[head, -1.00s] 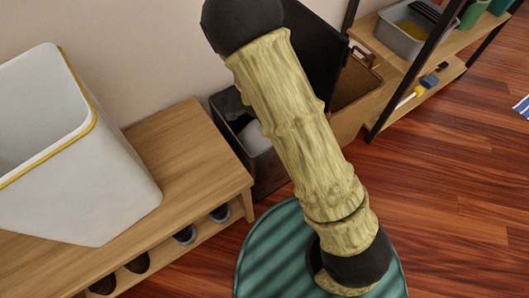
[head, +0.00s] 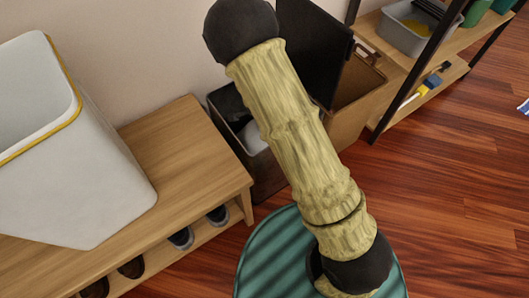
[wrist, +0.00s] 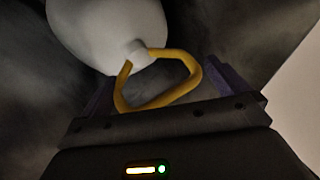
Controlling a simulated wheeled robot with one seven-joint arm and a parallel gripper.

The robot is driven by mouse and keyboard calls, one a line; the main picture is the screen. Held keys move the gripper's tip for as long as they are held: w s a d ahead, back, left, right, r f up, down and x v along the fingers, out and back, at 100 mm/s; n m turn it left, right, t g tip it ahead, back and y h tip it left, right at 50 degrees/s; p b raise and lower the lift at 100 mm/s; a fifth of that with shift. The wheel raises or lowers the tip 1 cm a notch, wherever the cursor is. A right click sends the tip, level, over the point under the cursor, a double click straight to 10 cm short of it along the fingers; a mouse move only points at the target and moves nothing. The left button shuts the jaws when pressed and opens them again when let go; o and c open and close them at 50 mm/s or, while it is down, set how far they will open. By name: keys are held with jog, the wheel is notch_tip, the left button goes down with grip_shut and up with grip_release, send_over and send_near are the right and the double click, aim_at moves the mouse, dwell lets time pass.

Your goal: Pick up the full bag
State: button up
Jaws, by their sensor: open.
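The full bag (wrist: 105,28) is a rounded white bag with a yellow loop (wrist: 157,90) tied at its neck, seen in the wrist view. In the head view a bit of white (head: 255,138) shows inside a dark open bin (head: 275,178) behind my arm. My gripper (wrist: 160,76) is open, with one purple finger on each side of the yellow loop. The loop lies between the fingers, and I cannot tell whether either finger touches it. The gripper itself is hidden in the head view.
A large white bin with a yellow rim (head: 85,185) stands on a wooden bench (head: 185,150) with shoes below. A brown box (head: 350,95) stands right of the dark bin. A shelf (head: 425,90) stands farther right.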

jog(key=shift+r, duration=0.1)
dwell(0.3)
jog(key=c, duration=1.6)
jog(key=shift+c, duration=0.6)
jog(key=shift+r, duration=0.1)
jog(key=shift+r, duration=0.1)
notch_tip(320, 180, up, 10)
jog(key=p, duration=0.5)
jog(key=shift+c, duration=0.2)
